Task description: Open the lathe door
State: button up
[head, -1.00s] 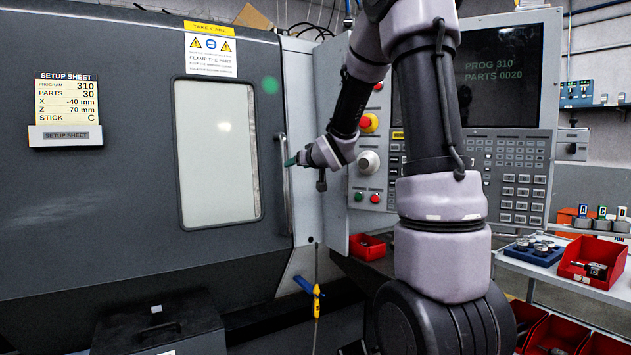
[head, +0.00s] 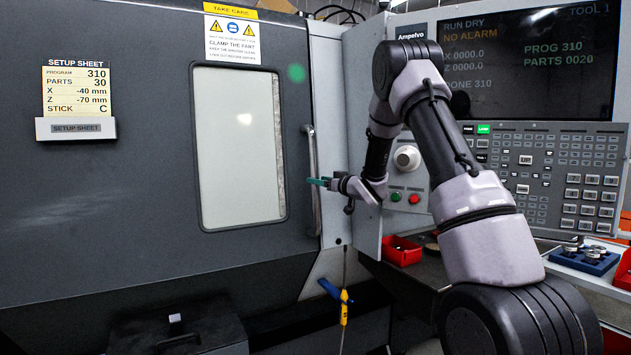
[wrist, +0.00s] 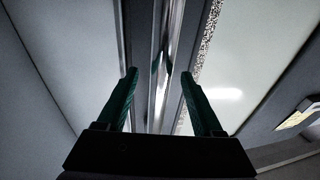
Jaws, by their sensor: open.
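The lathe door (head: 150,190) is a dark grey panel with a tall pale window (head: 238,150). Its right edge meets the light grey machine frame, and it looks shut. A vertical metal bar handle (head: 313,212) is fixed near that edge. My gripper (head: 318,181) reaches in from the right at about the handle's mid-height. In the wrist view my gripper (wrist: 158,75) is open, with green fingers on either side of the shiny handle (wrist: 160,65). I see no clear contact between fingers and bar. The window (wrist: 240,65) lies on the right there.
The control panel (head: 545,180) stands right of the door, behind my arm. A red bin (head: 402,251) sits below it. A dark box (head: 180,330) stands low in front of the door. A yellow-handled tool (head: 344,308) hangs below the frame.

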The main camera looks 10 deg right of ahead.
jog(key=shift+x, duration=1.5)
grip_shut()
dwell(0.4)
